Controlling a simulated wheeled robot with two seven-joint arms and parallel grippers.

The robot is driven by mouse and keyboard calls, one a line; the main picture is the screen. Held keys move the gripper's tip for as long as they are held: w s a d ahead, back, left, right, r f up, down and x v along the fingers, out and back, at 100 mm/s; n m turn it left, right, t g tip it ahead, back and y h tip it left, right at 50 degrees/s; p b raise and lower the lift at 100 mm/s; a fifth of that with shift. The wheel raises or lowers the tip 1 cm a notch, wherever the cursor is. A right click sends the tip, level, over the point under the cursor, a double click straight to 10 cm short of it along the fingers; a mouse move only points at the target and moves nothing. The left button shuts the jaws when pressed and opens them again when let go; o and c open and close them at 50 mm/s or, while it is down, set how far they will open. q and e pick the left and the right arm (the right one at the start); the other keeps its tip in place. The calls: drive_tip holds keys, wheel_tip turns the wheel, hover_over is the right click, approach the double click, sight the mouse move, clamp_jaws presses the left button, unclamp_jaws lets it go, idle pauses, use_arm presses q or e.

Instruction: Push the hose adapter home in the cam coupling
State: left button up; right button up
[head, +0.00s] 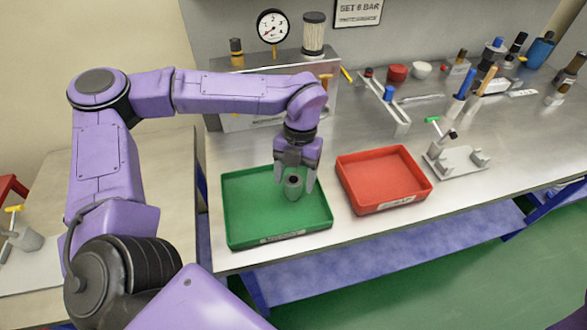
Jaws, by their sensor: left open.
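A grey cylindrical piece (293,188) with a dark round opening on top stands in the green tray; it looks like the hose adapter, but I cannot be sure. My left gripper (295,183) points down over the tray, open, with its fingers on either side of this piece. Whether the fingers touch it I cannot tell. A small fixture with a green handle (433,120) stands on a light metal plate (458,163) right of the red tray; it may be the cam coupling. My right gripper is not in view.
The green tray (232,215) and red tray (402,203) sit near the bench's front edge. A gauge (272,27) and a ribbed filter (314,34) stand behind my left arm. Several tools and bottles crowd the back right. A yellow-handled fitting (15,222) is on the side table.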

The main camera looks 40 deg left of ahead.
sight(293, 182)
use_arm(q)
drive_tip(key=c, duration=1)
drive_tip(key=p+v, duration=0.2)
drive_tip(key=s+p+v, duration=0.1)
drive_tip(key=p+v, duration=0.2)
drive_tip(key=shift+s+d+r, duration=0.1)
drive_tip(key=shift+d+r, duration=0.05)
drive_tip(key=shift+r, duration=0.1)
